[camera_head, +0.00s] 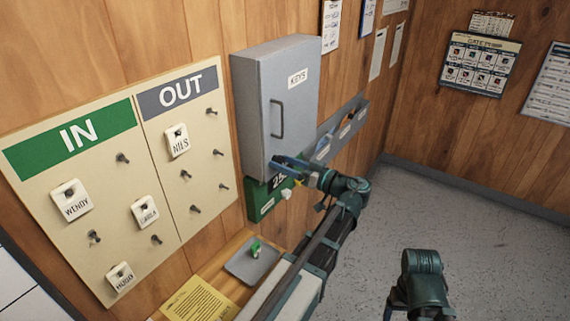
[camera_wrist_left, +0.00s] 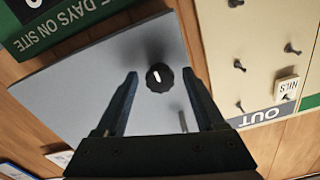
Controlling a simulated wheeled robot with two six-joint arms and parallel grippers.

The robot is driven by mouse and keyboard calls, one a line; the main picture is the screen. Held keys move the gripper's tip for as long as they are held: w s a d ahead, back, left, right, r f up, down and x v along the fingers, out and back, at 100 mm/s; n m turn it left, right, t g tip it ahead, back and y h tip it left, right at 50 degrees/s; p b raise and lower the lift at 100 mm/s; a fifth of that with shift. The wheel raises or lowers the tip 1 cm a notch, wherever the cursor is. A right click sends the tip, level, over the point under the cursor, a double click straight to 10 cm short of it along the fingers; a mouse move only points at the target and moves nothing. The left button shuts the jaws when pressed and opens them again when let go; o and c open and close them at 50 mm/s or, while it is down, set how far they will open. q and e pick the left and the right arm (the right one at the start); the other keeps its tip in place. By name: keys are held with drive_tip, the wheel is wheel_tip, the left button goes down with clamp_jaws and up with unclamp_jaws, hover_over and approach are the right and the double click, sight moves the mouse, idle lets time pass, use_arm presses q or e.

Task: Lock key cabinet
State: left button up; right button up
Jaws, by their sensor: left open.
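The grey key cabinet (camera_head: 262,95) hangs on the wood wall with its door shut. The door bears a KEYS label (camera_head: 298,78) and a handle (camera_head: 277,118). My left gripper (camera_head: 285,166) is open at the lower part of the door. In the left wrist view, a round black knob (camera_wrist_left: 159,78) with a white mark shows on the grey door (camera_wrist_left: 85,85). It lies between the spread fingertips of my left gripper (camera_wrist_left: 160,73), and I cannot tell whether they touch it. In the head view the gripper hides the knob.
An IN/OUT board (camera_head: 110,190) with pegs and name tags hangs left of the cabinet. A green sign (camera_head: 262,205) is below it, a wall rack (camera_head: 342,130) to its right. A grey tray (camera_head: 240,266) holds a green item. The floor (camera_head: 480,220) at right is clear.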

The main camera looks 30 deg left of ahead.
use_arm(q)
clamp_jaws()
drive_tip(key=shift+m, duration=0.3)
drive_tip(key=m, duration=0.3)
drive_tip(key=shift+m, duration=0.4)
drive_tip(key=m, duration=0.4)
drive_tip(key=shift+m, duration=0.3)
drive_tip(key=m, duration=0.4)
drive_tip(key=shift+m, duration=2.4)
